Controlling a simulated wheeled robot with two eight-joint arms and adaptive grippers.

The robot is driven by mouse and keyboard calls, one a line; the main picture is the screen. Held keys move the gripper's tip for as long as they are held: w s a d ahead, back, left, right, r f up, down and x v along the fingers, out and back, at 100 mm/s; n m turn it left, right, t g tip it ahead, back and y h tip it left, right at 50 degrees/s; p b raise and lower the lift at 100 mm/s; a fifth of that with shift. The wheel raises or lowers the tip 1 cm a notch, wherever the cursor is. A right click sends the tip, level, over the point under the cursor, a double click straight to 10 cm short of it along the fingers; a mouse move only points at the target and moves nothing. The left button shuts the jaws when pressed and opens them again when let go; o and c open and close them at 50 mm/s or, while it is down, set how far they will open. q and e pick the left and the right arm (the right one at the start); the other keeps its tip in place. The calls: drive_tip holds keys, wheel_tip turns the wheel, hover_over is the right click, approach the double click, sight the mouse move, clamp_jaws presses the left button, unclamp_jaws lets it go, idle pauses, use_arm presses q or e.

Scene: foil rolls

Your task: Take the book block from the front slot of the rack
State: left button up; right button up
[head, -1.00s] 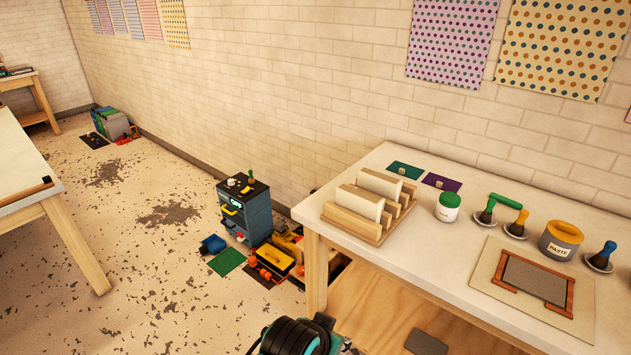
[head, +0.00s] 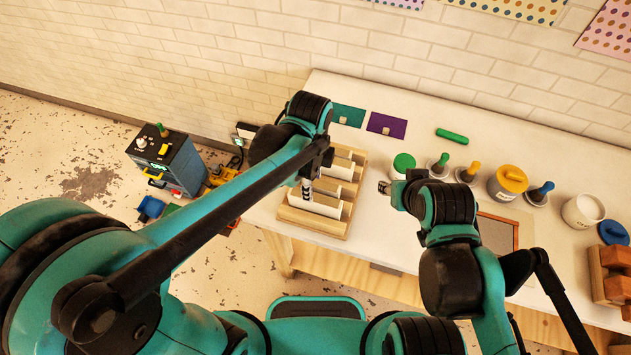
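The wooden rack (head: 318,224) stands near the left end of the white table, with wooden dividers. A pale book block (head: 326,209) sits upright in its front slot; part of it is hidden behind my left gripper. More pale pieces stand behind it, partly covered by my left arm. My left gripper (head: 307,190) points down over the left half of the rack, at the front block. Whether its fingers touch or close on the block cannot be seen. My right gripper (head: 384,188) is over the table right of the rack, apart from it; its finger opening is unclear.
A green-lidded jar (head: 402,164), brushes on round dishes, a paste pot (head: 508,182) and a white bowl (head: 583,211) stand to the right. Green and purple cards (head: 387,125) and a green bar (head: 452,135) lie behind. A drawer cabinet (head: 168,160) stands left of the table.

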sight(315, 197)
use_arm(q)
drive_tip(key=shift+w+d+f, duration=0.1)
drive_tip(key=shift+w+f, duration=0.05)
drive_tip(key=shift+f, duration=0.15)
drive_tip(key=f, duration=0.2)
drive_tip(key=f+b, duration=0.1)
drive_tip(key=f, duration=0.1)
drive_tip(key=f+b, duration=0.1)
drive_tip(key=f, duration=0.2)
drive_tip(key=shift+w+d, duration=0.2)
drive_tip(key=shift+d, duration=0.1)
drive_tip(key=shift+s, duration=0.1)
clamp_jaws()
